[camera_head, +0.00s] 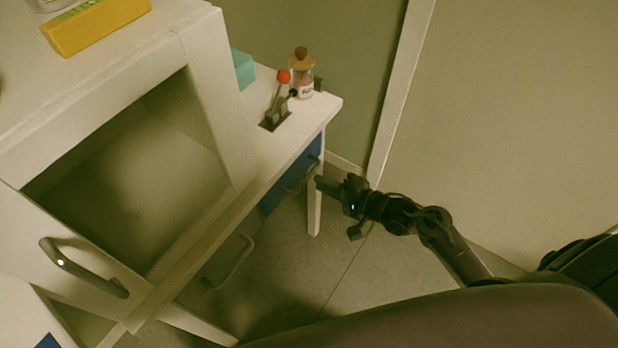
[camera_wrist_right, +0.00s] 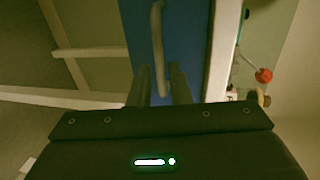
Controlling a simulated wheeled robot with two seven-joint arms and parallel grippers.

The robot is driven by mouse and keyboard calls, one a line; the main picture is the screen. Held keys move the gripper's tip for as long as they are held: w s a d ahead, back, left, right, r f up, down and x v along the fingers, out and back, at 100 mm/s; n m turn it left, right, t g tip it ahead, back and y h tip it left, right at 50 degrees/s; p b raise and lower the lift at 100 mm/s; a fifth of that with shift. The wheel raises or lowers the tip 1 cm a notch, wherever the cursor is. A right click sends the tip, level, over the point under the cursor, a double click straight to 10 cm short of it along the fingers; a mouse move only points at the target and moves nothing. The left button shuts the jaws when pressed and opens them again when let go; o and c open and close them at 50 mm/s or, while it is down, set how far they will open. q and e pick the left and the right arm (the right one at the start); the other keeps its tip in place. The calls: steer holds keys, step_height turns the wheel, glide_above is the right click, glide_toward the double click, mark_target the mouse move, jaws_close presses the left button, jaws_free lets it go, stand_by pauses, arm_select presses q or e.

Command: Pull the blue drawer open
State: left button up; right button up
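The blue drawer (camera_head: 272,197) is under the right end of the white desk, and its front looks shut. Its grey bar handle (camera_head: 303,178) sticks out from the front. My right gripper (camera_head: 320,183) is at the drawer's right side, close to the handle. In the right wrist view the blue front (camera_wrist_right: 190,35) fills the middle, with the handle (camera_wrist_right: 157,40) running down toward my right gripper (camera_wrist_right: 162,80). Its two fingers are apart, one on each side of the handle's near end, with a small gap showing. My left gripper is not in view.
A white cabinet with an open front (camera_head: 205,110) stands at the left. On the desk are a red-knobbed lever (camera_head: 283,77), a corked bottle (camera_head: 301,80) and a teal box (camera_head: 243,68). A yellow box (camera_head: 95,25) lies on top. Floor is clear below my right arm.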

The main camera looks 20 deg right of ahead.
mark_target(307, 176)
steer(key=x, duration=0.5)
steer(key=shift+w, duration=0.1)
steer(key=shift+w+a+f, duration=0.1)
steer(key=shift+w+a, duration=0.1)
jaws_close()
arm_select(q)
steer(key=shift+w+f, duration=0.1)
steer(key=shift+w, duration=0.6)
